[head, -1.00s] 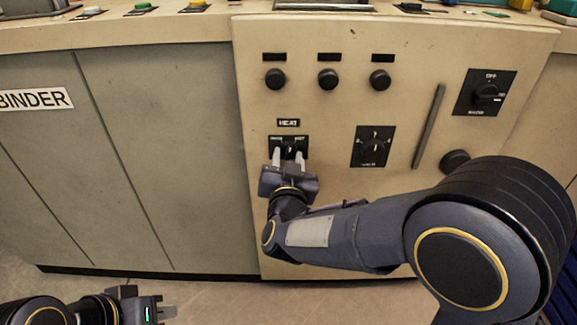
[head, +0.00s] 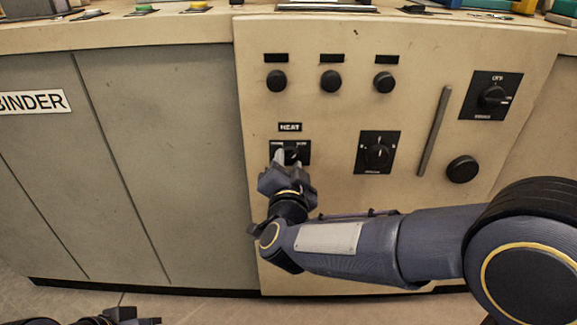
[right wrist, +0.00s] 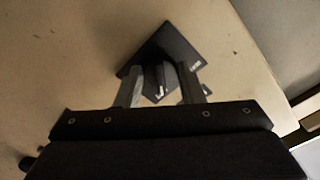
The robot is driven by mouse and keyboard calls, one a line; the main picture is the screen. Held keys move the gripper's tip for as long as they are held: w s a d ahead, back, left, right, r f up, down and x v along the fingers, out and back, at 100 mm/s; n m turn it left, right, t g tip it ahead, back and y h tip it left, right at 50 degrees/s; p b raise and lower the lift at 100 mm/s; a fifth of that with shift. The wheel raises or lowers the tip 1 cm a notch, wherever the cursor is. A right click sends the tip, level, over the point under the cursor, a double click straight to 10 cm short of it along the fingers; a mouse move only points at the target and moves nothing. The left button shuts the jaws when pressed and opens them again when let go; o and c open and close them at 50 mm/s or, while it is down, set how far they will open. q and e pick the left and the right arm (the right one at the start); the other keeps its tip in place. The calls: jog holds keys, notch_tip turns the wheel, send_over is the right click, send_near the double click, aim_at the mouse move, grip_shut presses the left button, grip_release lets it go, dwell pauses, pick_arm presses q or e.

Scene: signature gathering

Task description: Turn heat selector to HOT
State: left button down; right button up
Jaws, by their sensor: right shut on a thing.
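The heat selector (head: 291,154) is a small dark knob on a black plate under the HEAT label (head: 289,127). My right gripper (head: 287,158) is at the plate from below, its two pale fingers on either side of the knob and shut on it. In the right wrist view, the knob (right wrist: 160,78) with a white mark sits between the fingers, and the black plate (right wrist: 180,45) looks turned. The small lettering and exact knob setting are too blurred to read. My left gripper (head: 130,315) barely shows at the bottom left edge.
The cream panel (head: 340,190) also has several round black knobs, a second black dial (head: 377,153), a vertical slot (head: 434,130) and an OFF-marked switch (head: 491,97). Grey cabinet doors (head: 160,150) are at left. My right forearm crosses the panel's lower part.

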jog(key=o, duration=0.9)
jog(key=shift+o, duration=0.2)
jog(key=s+p, duration=0.2)
jog(key=s, duration=0.6)
jog(key=shift+w, duration=0.15)
